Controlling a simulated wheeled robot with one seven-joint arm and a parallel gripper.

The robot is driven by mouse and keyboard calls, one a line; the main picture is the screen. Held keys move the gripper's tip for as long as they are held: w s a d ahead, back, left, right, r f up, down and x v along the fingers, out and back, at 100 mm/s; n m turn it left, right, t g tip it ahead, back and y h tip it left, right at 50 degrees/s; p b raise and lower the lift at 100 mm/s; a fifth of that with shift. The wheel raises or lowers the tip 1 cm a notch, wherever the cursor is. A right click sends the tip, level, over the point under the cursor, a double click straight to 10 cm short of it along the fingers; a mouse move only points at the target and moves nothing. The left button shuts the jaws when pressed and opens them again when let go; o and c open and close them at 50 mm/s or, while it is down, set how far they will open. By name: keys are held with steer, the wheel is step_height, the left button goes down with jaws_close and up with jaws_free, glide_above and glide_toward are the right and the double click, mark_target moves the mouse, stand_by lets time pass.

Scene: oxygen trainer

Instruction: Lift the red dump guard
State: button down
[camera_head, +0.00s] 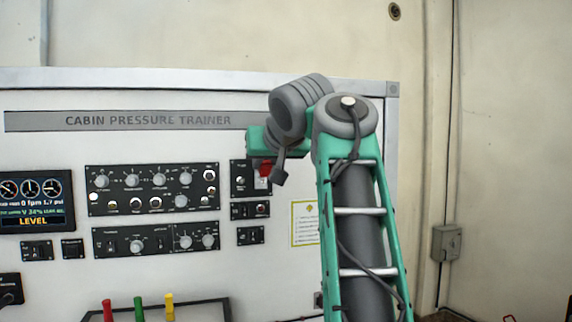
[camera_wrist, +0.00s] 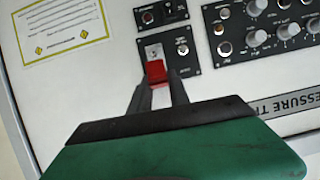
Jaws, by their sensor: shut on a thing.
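The red dump guard (camera_wrist: 156,72) sits on a small black panel (camera_wrist: 180,55) of the cabin pressure trainer. In the head view the guard (camera_head: 265,170) shows as a small red patch beside my arm's end. My gripper (camera_wrist: 160,80) is at the guard, with its two dark fingers on either side of the guard's lower part and shut on it. The wrist view is turned over compared with the head view. In the head view my wrist and gripper cover part of the small panel.
The trainer board (camera_head: 60,150) carries a large knob panel (camera_head: 150,205) left of the guard and small switch panels below it. A yellow-bordered notice (camera_head: 305,223) is to the right. Red, green and yellow handles (camera_head: 139,308) stand at the bottom left.

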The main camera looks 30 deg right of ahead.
steer(key=shift+f+g, duration=0.25)
steer(key=shift+g, duration=0.05)
stand_by(0.4)
steer(key=c, duration=1.7)
jaws_free()
steer(key=o, duration=0.3)
steer(key=shift+r, duration=0.1)
steer(key=shift+o, duration=0.2)
